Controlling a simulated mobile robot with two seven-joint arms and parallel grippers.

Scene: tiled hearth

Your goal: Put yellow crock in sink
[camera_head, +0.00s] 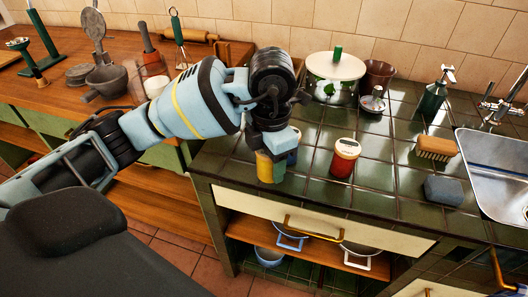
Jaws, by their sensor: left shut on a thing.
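The yellow crock (265,169) is at the front left of the green tiled counter, just under my left gripper (275,148). My left gripper points down and is shut on the crock, hiding its top. I cannot tell whether the crock's base touches the counter. The metal sink (488,150) is set into the counter at the far right, partly cut off by the picture edge. My right gripper is not in view.
A red jar with a white lid (344,160) stands right of the crock. A grey sponge (444,190) and a brush (436,148) lie beside the sink. A green soap dispenser (432,101), a white lidded pot (333,75) and a brown pot (377,76) stand behind.

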